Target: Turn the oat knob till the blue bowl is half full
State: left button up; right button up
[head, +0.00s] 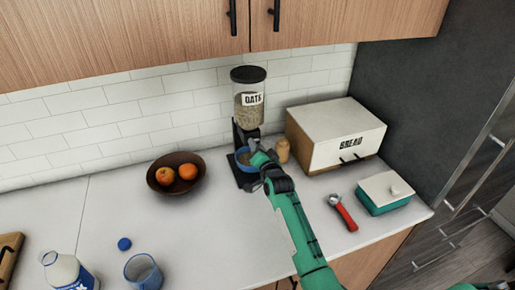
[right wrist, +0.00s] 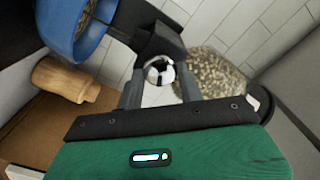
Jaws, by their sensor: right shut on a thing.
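The oat dispenser (head: 249,98) stands against the tiled wall, its clear hopper holding oats under a dark lid. The hopper also shows in the right wrist view (right wrist: 212,74). The blue bowl (head: 242,158) sits under the spout, partly hidden by my right arm. In the right wrist view the bowl (right wrist: 60,28) is cut off by the frame edge; some oats show inside, but the level is hard to judge. My right gripper (right wrist: 158,78) is shut on the shiny round oat knob (right wrist: 159,69), with a finger on each side. My left gripper is not in view.
A wooden shaker (head: 283,150) and a bread box (head: 335,135) stand right of the dispenser. A red-handled tool (head: 344,213) and teal container (head: 384,201) lie right. A bottle (head: 66,269) and glass (head: 143,272) stand front left.

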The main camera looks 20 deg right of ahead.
dwell(0.4)
jog(key=o, duration=1)
jog(key=s+b, duration=0.4)
jog(key=s, duration=0.9)
jog(key=shift+s+d, duration=0.25)
jog(key=shift+s, duration=0.15)
